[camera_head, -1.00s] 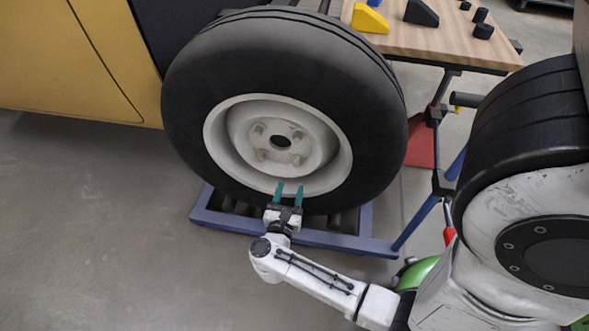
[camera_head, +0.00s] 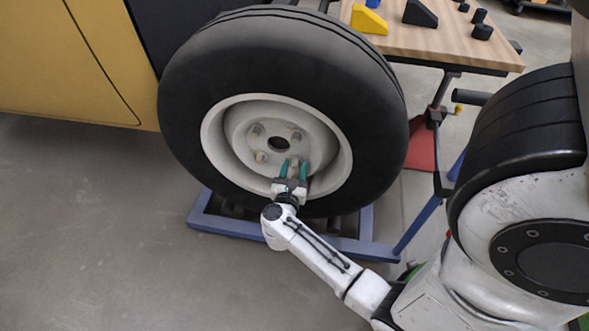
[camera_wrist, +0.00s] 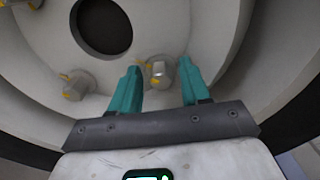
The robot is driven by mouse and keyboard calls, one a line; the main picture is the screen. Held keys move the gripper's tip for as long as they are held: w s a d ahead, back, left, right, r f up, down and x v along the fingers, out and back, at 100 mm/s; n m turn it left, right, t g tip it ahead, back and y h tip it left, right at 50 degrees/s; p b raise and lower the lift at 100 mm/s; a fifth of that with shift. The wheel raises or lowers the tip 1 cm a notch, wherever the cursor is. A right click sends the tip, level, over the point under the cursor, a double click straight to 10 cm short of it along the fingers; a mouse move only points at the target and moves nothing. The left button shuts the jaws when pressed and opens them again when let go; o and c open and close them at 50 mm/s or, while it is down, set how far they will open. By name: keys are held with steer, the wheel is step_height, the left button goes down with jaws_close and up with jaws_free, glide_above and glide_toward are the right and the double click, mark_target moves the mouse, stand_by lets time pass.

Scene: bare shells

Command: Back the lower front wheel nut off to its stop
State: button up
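The wheel (camera_head: 213,133) has a pale rim with several nuts around a dark centre hole. The lower right nut (camera_wrist: 158,72) is a grey stub with yellow marks in the wrist view. My gripper is open, in front of the lower right part of the rim. I cannot tell whether the fingertips reach past the nut. The lower left nut (camera_head: 261,156) also shows in the wrist view (camera_wrist: 76,85).
The tyre (camera_head: 200,75) and rim wall surround my gripper. A blue stand (camera_head: 230,229) is below the wheel. A wooden-topped table (camera_head: 440,45) with yellow and black blocks stands at the upper right. A yellow body panel (camera_head: 60,60) is at the left. The floor at lower left is clear.

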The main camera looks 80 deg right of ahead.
jaws_close()
